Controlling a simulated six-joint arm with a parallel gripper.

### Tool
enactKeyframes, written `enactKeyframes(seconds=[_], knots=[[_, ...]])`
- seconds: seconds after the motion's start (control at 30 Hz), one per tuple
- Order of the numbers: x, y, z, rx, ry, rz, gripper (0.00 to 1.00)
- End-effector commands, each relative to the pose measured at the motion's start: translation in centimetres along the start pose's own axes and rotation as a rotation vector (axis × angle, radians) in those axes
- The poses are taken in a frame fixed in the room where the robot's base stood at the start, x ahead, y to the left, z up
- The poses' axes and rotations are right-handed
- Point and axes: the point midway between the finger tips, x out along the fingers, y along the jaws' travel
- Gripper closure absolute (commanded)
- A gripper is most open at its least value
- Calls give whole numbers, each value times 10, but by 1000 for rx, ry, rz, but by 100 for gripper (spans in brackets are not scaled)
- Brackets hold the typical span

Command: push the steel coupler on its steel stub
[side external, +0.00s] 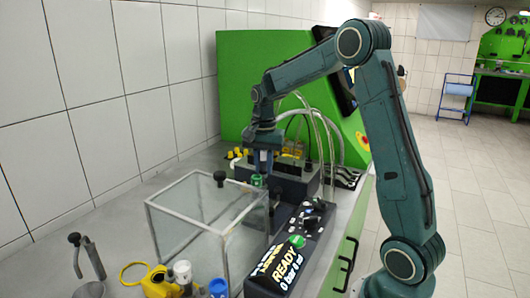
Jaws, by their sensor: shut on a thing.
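My gripper (263,162) points straight down over the dark block on the bench, in the middle of the side external view. It is shut on a small, pale metallic piece that looks like the steel coupler; little of it shows between the fingers. A small green part (258,181) is just below and slightly left of the fingertips. I cannot tell whether the held piece touches anything below. The steel stub cannot be made out at this size.
A clear box (190,222) with a black knob stands in front of the gripper. A control panel (283,268) reading READY is to its right. Clear hoses (325,140) arch close to the gripper's right. A green cabinet (245,85) stands behind. Caps and a yellow part (158,283) lie at front left.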

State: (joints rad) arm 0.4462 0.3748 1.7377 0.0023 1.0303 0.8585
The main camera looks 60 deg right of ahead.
Motion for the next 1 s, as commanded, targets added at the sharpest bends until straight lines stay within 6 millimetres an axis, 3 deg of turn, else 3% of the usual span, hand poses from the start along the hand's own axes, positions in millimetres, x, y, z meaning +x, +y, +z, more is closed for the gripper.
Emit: enactKeyframes(seconds=[1.0], knots=[[16,0,0,0,0,0,100]])
